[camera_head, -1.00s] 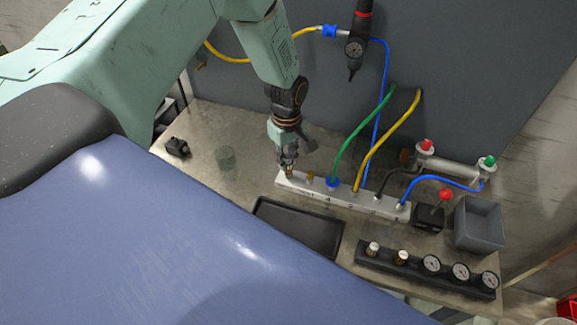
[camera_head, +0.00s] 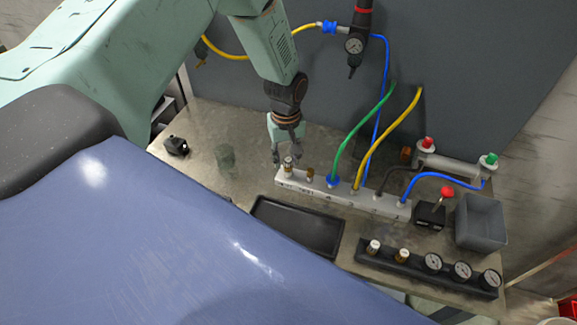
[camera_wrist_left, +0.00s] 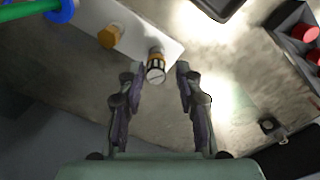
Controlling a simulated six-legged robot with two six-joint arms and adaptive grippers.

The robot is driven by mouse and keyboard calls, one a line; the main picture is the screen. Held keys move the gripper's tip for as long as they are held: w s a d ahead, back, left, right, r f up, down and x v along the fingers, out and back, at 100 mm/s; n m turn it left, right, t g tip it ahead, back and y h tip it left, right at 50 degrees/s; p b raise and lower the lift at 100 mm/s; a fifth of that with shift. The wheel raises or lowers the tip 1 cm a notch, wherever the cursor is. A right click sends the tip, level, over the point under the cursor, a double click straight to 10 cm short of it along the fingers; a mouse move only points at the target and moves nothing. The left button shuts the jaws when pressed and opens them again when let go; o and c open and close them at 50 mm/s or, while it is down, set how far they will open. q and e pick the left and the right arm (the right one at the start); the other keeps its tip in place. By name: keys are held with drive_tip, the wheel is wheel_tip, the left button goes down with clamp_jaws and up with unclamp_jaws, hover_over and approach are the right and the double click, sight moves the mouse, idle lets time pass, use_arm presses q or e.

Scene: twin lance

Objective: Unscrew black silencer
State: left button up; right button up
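The silencer with a black-banded, pale end and a brass collar (camera_wrist_left: 156,68) stands at the end of the white manifold (camera_wrist_left: 175,48) in the left wrist view. In the head view the silencer (camera_head: 288,168) is small, at the left end of the manifold (camera_head: 345,196). My left gripper (camera_head: 287,158) is over that end with its fingers spread. In the left wrist view the gripper (camera_wrist_left: 159,70) is open, and the silencer shows between the fingertips with a gap on each side. A plain brass silencer (camera_wrist_left: 110,36) is beside it. My right gripper is out of view.
Green, yellow and blue hoses (camera_head: 343,139) rise from the manifold on the right. A black tray (camera_head: 298,227) lies in front, a grey bin (camera_head: 480,222) at right, a gauge block (camera_head: 425,266) in front right. A small black part (camera_head: 176,146) lies left.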

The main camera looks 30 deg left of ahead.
use_arm(q)
drive_tip(key=shift+m, duration=1.2)
drive_tip(key=m+b, duration=0.1)
drive_tip(key=m, duration=0.3)
drive_tip(key=shift+w+a+f+b, duration=0.1)
drive_tip(key=shift+w+a+b, duration=0.1)
drive_tip(key=shift+b, duration=0.15)
drive_tip(key=m+b, duration=0.1)
drive_tip(key=m, duration=0.3)
drive_tip(key=shift+w+m, duration=0.1)
drive_tip(key=shift+m, duration=0.3)
drive_tip(key=m+b, duration=0.1)
drive_tip(key=m, duration=0.2)
drive_tip(key=shift+w, duration=0.1)
drive_tip(key=m+b, duration=0.1)
drive_tip(key=m, duration=0.3)
drive_tip(key=shift+w+m, duration=0.15)
drive_tip(key=shift+m, duration=0.15)
drive_tip(key=shift+w+a+r+m, duration=0.1)
drive_tip(key=shift+a+r+m, duration=0.1)
drive_tip(key=shift+m, duration=0.9)
